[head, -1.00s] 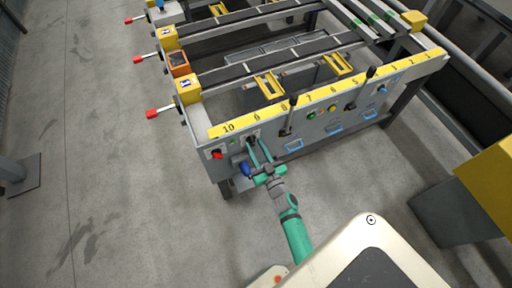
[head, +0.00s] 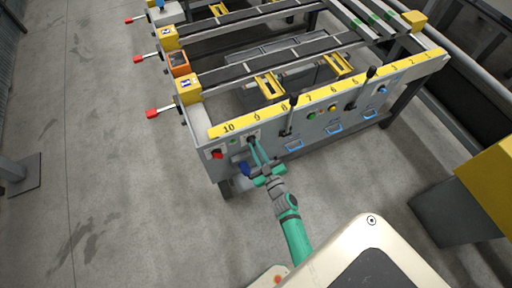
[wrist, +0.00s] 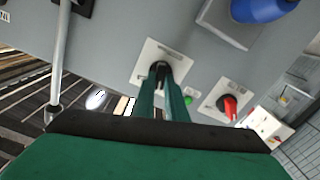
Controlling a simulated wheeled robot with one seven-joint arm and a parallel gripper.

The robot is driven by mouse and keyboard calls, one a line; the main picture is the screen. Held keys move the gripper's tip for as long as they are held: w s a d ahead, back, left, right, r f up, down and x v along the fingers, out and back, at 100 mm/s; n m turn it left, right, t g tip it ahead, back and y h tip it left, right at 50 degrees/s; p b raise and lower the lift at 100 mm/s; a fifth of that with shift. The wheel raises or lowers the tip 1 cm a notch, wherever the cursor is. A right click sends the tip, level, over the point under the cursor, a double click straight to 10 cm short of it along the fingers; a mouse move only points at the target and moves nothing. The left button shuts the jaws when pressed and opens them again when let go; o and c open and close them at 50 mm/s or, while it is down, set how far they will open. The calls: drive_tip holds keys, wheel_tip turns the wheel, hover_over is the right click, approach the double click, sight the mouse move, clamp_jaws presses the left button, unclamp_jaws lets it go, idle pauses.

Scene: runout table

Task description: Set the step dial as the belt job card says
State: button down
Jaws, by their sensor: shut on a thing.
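The step dial (wrist: 160,66) is a dark knob on a white square plate (wrist: 178,60) on the grey front panel. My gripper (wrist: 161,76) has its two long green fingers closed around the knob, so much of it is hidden. In the head view my gripper (head: 253,143) reaches the panel just below the number 9 end of the yellow strip (head: 320,97). The dial's pointer and scale marks are too small or covered to read. I cannot make out a belt job card with readable text.
A red switch (wrist: 230,106) and a green button (wrist: 188,100) sit close beside the dial plate. A blue part (wrist: 258,8) sticks out nearby. Black-knobbed levers (head: 292,103) stand along the panel to the right. Open concrete floor (head: 110,190) lies to the left.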

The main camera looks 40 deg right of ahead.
drive_tip(key=n, duration=0.5)
drive_tip(key=shift+f, duration=0.1)
drive_tip(key=shift+a+n, duration=0.1)
drive_tip(key=shift+n, duration=0.2)
idle(0.4)
drive_tip(key=c, duration=1.8)
unclamp_jaws()
drive_tip(key=v, duration=1.1)
